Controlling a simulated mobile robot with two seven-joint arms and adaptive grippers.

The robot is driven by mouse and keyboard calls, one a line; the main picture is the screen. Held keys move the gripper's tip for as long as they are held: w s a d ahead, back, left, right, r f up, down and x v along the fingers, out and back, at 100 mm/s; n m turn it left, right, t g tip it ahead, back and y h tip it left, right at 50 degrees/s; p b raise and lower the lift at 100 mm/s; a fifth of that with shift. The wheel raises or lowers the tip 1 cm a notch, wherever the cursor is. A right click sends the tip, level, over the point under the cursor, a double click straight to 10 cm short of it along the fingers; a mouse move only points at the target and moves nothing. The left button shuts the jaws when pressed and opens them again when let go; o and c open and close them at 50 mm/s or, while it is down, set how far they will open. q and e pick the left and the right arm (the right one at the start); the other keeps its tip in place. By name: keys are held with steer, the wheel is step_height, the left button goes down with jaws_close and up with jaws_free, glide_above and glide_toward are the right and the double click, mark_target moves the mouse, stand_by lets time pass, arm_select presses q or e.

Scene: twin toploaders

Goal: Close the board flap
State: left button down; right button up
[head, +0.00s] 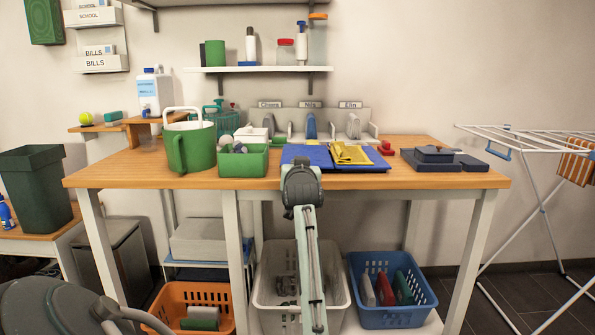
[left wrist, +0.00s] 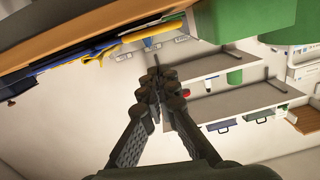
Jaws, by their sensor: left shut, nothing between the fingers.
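A blue board (head: 373,161) lies on the wooden table near its front edge. A yellow folded cloth (head: 351,154) lies on it, right of a flat blue panel (head: 308,155). I cannot tell how far any flap is turned over. In the left wrist view, the board (left wrist: 103,46) and cloth (left wrist: 160,30) show along the table edge at the upper left. My left gripper (head: 301,167) is at the table's front edge, by the board's front left, its fingers mostly hidden by the wrist. The left wrist view shows its fingers (left wrist: 155,75) shut and empty. My right gripper is in neither view.
A green open box (head: 243,163) and a green jug (head: 188,147) stand left of the board. Dark blue-grey flat pieces (head: 440,165) lie to its right. Labelled dividers (head: 378,136) stand behind. Baskets, including a blue one (head: 390,318), sit below the table.

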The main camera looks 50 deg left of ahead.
arm_select(q)
steer(key=w+a, duration=0.1)
steer(key=a, duration=0.1)
steer(key=w+a+t, duration=0.1)
steer(key=w, duration=0.1)
steer(key=w+a+r+t+y+p, duration=0.1)
steer(key=a, duration=0.1)
steer(key=shift+w+a, duration=0.35)
steer(key=shift+w, duration=0.05)
step_height(320, 180, down, 4)
steer(key=shift+s+d+r, duration=0.1)
steer(key=shift+s, duration=0.05)
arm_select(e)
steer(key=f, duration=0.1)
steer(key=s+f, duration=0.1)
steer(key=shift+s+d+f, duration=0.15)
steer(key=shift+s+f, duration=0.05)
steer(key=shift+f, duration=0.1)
